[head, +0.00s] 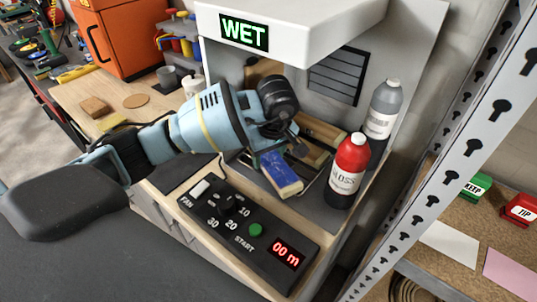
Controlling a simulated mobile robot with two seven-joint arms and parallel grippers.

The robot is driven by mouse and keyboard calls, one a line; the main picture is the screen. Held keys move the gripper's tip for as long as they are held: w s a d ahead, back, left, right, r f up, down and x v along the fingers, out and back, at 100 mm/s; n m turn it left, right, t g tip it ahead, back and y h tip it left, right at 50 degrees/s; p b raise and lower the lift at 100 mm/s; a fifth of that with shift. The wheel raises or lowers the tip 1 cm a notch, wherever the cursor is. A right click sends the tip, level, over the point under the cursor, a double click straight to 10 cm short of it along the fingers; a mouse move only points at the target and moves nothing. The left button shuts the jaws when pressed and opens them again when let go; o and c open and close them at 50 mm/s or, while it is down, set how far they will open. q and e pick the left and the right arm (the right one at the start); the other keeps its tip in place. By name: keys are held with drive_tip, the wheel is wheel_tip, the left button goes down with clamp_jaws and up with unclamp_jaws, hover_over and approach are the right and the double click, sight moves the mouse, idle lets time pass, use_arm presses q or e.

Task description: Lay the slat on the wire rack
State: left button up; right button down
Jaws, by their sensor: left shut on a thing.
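My left gripper (265,149) reaches in from the left, under the white hood. Its fingers are mostly hidden behind its own wrist. It is shut on a short slat (281,174) with a blue upper face and pale wood edge, which slopes down toward the front. The wire rack (322,180) shows only in part, as thin rods beside and beyond the slat. I cannot tell whether the slat touches it. Bare wooden pieces (323,131) lie behind the gripper, partly hidden by it. My right gripper is not in view.
A red bottle (346,175) and a grey bottle (382,115) stand just right of the rack. The hood (290,25) with a lit WET sign overhangs it. A control box (245,232) reading 00 m is in front. A perforated metal post (440,150) rises at right.

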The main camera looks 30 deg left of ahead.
use_arm(q)
drive_tip(key=shift+s+d+f, duration=0.1)
drive_tip(key=shift+s+f, duration=0.15)
drive_tip(key=shift+f, duration=0.7)
drive_tip(key=o, duration=1.2)
drive_tip(key=shift+w+d+f, duration=0.1)
drive_tip(key=shift+w+f, duration=0.05)
drive_tip(key=shift+o, duration=0.2)
drive_tip(key=shift+g, duration=0.3)
drive_tip(key=r, duration=0.4)
drive_tip(key=shift+w+a+r, duration=0.2)
drive_tip(key=shift+w+r, duration=0.15)
drive_tip(key=shift+r, duration=0.05)
drive_tip(key=shift+t, duration=0.4)
drive_tip(key=s+d, duration=0.2)
drive_tip(key=s, duration=0.2)
drive_tip(key=s+d+r, duration=0.1)
drive_tip(key=s+d, duration=0.2)
drive_tip(key=s, duration=0.2)
drive_tip(key=s+d+r, duration=0.1)
drive_tip(key=s+d, duration=0.1)
drive_tip(key=s, duration=0.3)
drive_tip(key=shift+s+d+r, duration=0.1)
drive_tip(key=shift+d+r, duration=0.1)
drive_tip(key=shift+d, duration=0.05)
